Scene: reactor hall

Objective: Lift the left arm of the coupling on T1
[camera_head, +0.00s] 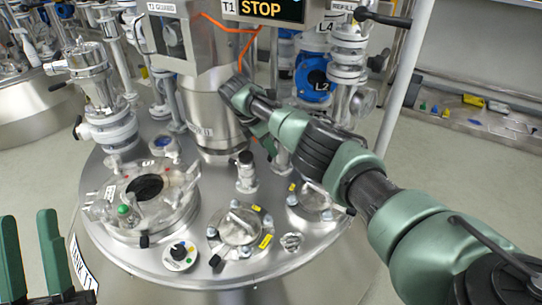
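The T1 vessel (215,270) is a round steel lid crowded with fittings. A pipe fitting (97,88) with a side handle stands at its left rear, and a small black lever (77,121) shows beside its lower flange. I cannot tell for certain which fitting is the coupling. My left gripper (28,214) is at the lower left, its two green fingers upright and apart, with nothing between them, in front of the vessel's left edge. My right arm crosses from the lower right, and its gripper (262,137) is near the central steel column. Its fingers are partly hidden.
The T1 guard box (178,45) tops the central steel column (212,118). A STOP display (268,10) is above. A blue valve marked L2 (312,75) stands behind my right arm. A glass-covered port (140,200) is at the lid's left. Floor is open at right.

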